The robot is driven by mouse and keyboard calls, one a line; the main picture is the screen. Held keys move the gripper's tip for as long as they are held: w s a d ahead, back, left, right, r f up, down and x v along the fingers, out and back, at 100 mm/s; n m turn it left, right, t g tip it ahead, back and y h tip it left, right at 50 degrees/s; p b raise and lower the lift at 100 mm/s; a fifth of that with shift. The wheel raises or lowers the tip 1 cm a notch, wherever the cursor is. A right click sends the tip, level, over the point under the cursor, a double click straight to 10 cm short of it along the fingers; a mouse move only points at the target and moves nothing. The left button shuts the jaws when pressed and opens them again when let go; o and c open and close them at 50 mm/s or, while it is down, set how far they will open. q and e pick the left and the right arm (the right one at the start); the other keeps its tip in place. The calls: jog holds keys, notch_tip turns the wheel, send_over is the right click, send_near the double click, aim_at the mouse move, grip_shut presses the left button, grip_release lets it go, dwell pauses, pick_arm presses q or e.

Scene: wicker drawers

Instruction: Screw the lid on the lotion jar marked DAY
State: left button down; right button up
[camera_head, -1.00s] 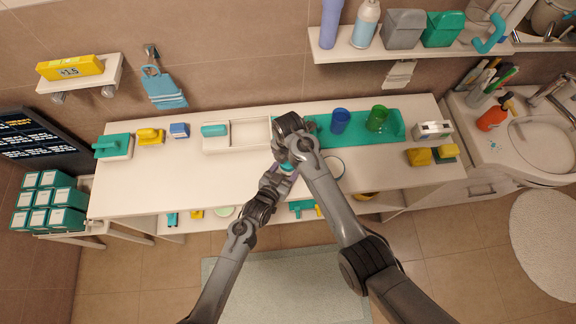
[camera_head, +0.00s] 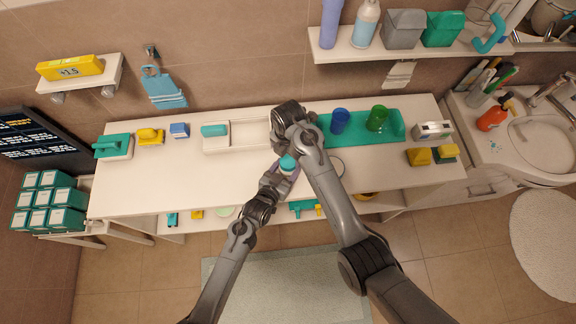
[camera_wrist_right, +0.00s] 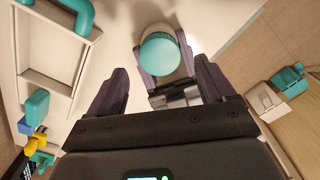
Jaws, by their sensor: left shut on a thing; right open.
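A round white jar with a teal lid resting on its top (camera_wrist_right: 160,55) is in the right wrist view, ahead of and between my right fingers. Its teal top also shows in the head view (camera_head: 287,162). I cannot read any DAY marking. My left gripper (camera_head: 278,175) is shut on the jar and holds it up near the front edge of the counter. My right gripper (camera_wrist_right: 160,70) is open, its two fingers apart on either side of the jar; I see no contact. In the head view my right forearm and wrist hide its fingers.
A round pale item (camera_head: 337,167) lies beside my right arm. The counter's left half is mostly clear.

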aim_at(288, 161)
jog(key=shift+r, duration=1.75)
jog(key=shift+f, duration=0.1)
jog(key=shift+f, duration=3.95)
jog(key=c, duration=1.1)
jog(key=o, duration=1.2)
jog(key=shift+r, duration=0.15)
